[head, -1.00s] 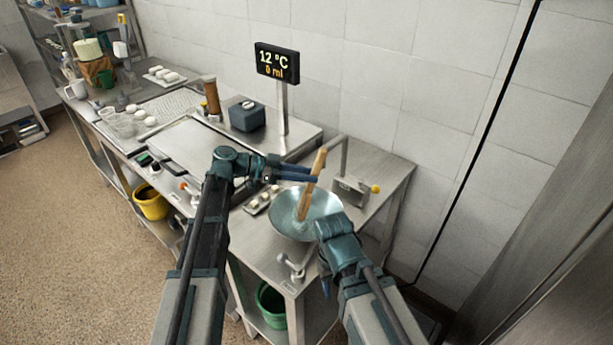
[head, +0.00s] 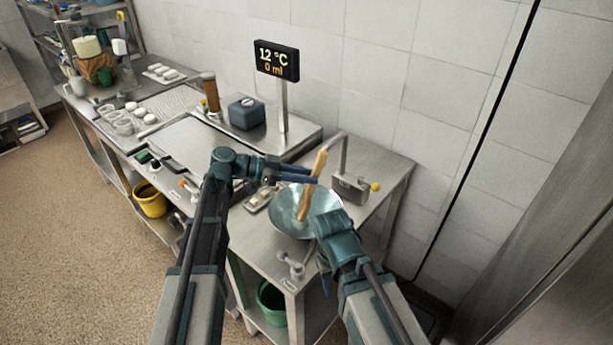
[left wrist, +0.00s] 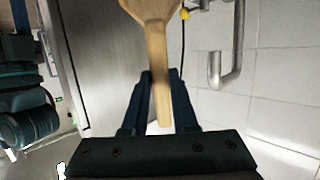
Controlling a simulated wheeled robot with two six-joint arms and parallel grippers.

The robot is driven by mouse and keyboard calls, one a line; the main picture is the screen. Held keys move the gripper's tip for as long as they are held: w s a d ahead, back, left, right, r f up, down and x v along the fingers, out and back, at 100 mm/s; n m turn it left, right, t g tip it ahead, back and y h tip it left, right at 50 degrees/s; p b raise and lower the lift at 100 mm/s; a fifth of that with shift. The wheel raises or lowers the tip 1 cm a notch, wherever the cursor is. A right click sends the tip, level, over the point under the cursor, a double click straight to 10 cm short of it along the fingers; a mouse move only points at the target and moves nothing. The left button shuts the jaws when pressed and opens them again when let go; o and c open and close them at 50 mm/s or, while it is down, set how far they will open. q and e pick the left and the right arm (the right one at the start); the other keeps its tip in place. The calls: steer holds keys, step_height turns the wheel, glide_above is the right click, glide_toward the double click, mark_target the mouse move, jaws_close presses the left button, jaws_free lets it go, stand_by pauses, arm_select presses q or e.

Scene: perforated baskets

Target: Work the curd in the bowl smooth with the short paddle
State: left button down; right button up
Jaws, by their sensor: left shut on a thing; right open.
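The short wooden paddle (head: 305,204) stands tilted in the metal bowl (head: 283,217), its lower end inside. My left gripper (head: 312,177) is shut on the paddle above the bowl. In the left wrist view the paddle (left wrist: 157,60) runs between the two dark fingers (left wrist: 160,100), its wide part at the top edge. My right gripper (head: 325,286) is open at the bowl's near right side, its hand covering part of the rim; I cannot tell whether it touches. I cannot make out the curd apart from the bowl's grey inside.
A display (head: 276,60) reads 12 °C and 0 ml. A bent-pipe fixture with a metal box (head: 350,188) stands behind the bowl on the right. A small tray (head: 258,199) lies left of the bowl and a clamp-like fitting (head: 291,264) in front. A tiled wall closes the back.

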arm_select(q)
steer(key=shift+w+a+f, duration=0.1)
steer(key=shift+w, duration=0.75)
steer(key=shift+s, duration=0.15)
steer(key=shift+s, duration=0.9)
steer(key=shift+w, duration=0.15)
steer(key=shift+w, duration=0.9)
steer(key=shift+s, duration=0.15)
steer(key=shift+s, duration=0.85)
steer(key=shift+w, duration=0.1)
